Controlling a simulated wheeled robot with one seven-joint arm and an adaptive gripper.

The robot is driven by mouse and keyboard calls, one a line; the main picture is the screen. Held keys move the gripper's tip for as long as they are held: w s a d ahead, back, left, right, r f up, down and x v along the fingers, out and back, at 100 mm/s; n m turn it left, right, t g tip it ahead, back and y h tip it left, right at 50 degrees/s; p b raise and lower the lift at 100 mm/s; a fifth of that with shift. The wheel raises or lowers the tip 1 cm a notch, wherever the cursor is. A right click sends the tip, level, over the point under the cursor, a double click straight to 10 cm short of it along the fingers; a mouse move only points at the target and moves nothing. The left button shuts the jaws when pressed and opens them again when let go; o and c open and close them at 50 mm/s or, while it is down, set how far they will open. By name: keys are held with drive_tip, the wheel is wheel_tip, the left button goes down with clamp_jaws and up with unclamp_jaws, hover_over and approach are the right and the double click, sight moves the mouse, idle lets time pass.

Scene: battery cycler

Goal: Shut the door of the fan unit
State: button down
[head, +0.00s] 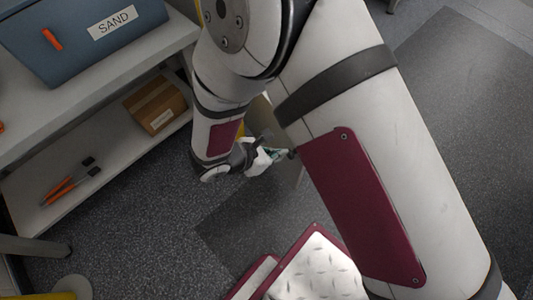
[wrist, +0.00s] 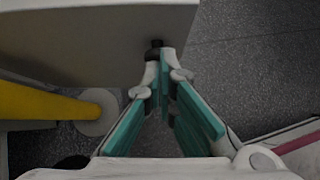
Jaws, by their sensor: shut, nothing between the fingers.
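My gripper (head: 268,158) is shut and empty in the head view, low beside the shelf unit. In the wrist view its teal-padded fingers come together at the tips (wrist: 162,68). A pale grey panel (wrist: 80,42), which looks like the fan unit's door, fills the upper left of the wrist view. A small dark knob or stop (wrist: 155,46) at the panel's lower right lies right at the fingertips; I cannot tell whether they touch. In the head view a strip of the panel (head: 291,174) shows beside the gripper. My arm hides the rest of the fan unit.
A shelf unit (head: 60,135) stands at left, with a blue SAND bin (head: 75,38) on top and a cardboard box (head: 155,104) and orange-handled tools (head: 68,184) below. A yellow part (wrist: 45,102) with a round foot (wrist: 97,112) is near. Dark floor (head: 150,225) is open between.

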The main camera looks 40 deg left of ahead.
drive_tip(key=shift+w+d+b, duration=0.2)
drive_tip(key=shift+w+d, duration=0.05)
drive_tip(key=shift+w, duration=0.7)
drive_tip(key=shift+w+d+b, duration=0.2)
drive_tip(key=shift+w, duration=0.75)
